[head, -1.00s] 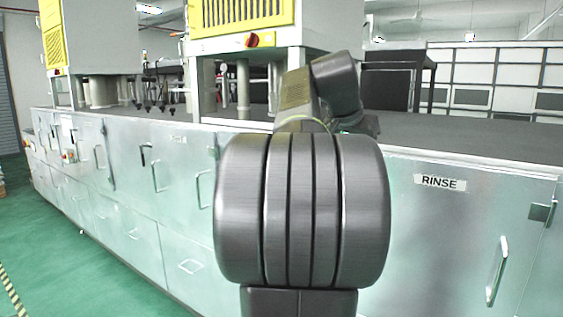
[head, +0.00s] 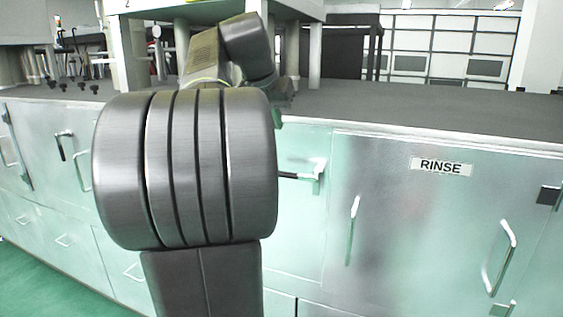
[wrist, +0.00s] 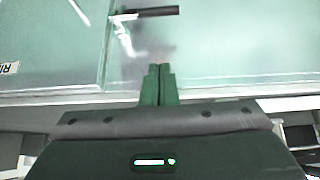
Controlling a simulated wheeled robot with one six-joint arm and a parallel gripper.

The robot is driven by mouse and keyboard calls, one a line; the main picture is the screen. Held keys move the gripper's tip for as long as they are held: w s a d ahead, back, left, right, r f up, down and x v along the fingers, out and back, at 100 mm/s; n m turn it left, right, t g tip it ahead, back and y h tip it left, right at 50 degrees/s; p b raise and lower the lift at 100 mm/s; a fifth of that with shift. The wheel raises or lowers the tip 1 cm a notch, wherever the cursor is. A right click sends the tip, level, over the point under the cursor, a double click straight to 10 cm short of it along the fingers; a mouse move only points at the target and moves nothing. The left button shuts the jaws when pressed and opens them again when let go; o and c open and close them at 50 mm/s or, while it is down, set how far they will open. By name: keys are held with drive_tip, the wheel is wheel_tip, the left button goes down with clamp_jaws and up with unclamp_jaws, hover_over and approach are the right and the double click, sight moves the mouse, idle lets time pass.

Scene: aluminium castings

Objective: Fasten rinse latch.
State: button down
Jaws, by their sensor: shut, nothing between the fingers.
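The rinse latch has a metal bracket (head: 318,172) and a dark lever (head: 290,176). It is on the panel just left of the RINSE door (head: 400,225). The lever lies about level and points left, away from that door; its far end is hidden behind my arm in the head view. The wrist view, which looks inverted, shows the dark lever (wrist: 152,12) and bracket (wrist: 125,18) at the top. My gripper (wrist: 159,68) is shut and empty, apart from the latch in that view. My arm hides it in the head view.
The RINSE label (head: 441,166) is near the door's top. The grey counter top (head: 420,104) runs above the doors. Green floor (head: 40,275) shows at lower left.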

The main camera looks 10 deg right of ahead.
drive_tip(key=p, duration=0.1)
hover_over(284, 175)
drive_tip(key=f, duration=0.8)
drive_tip(key=shift+w+d+f, duration=0.15)
drive_tip(key=shift+w+f, duration=0.15)
drive_tip(key=shift+s+a+f, duration=0.1)
drive_tip(key=shift+s+f, duration=0.05)
drive_tip(key=shift+f, duration=0.4)
drive_tip(key=shift+s+a+f, duration=0.1)
drive_tip(key=shift+f, duration=0.45)
drive_tip(key=shift+s+a+f, duration=0.1)
drive_tip(key=shift+s+f, duration=0.05)
drive_tip(key=shift+f, duration=0.55)
